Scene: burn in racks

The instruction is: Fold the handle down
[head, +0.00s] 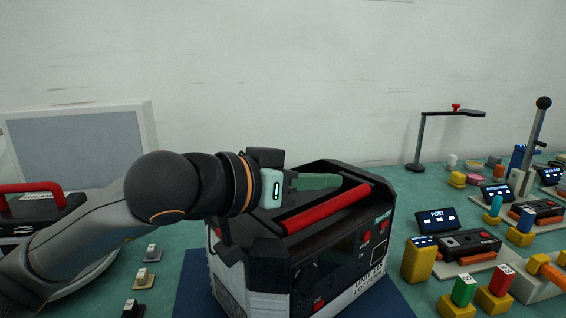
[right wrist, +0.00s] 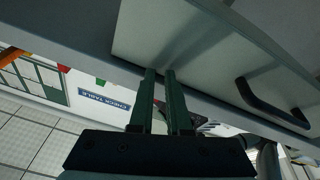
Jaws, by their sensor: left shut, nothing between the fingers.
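A black and grey power unit (head: 290,275) stands on a dark blue mat (head: 385,303) in the middle of the head view. Its handle has a red grip bar (head: 335,206) that runs low along the top front edge; whether it touches the case I cannot tell. My left gripper (head: 325,181) is over the unit's top, behind the red bar, with its green fingers shut and empty. My left wrist hides the unit's left rear. My right gripper (right wrist: 160,75) shows in the right wrist view, with a narrow gap between its green fingers and nothing in it.
Another unit with a red handle (head: 30,188) stands at the far left. Several small blocks and devices, a port box (head: 437,220) and a black lamp stand (head: 420,140) fill the right. A dark drawer-type pull (right wrist: 270,105) is near my right gripper.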

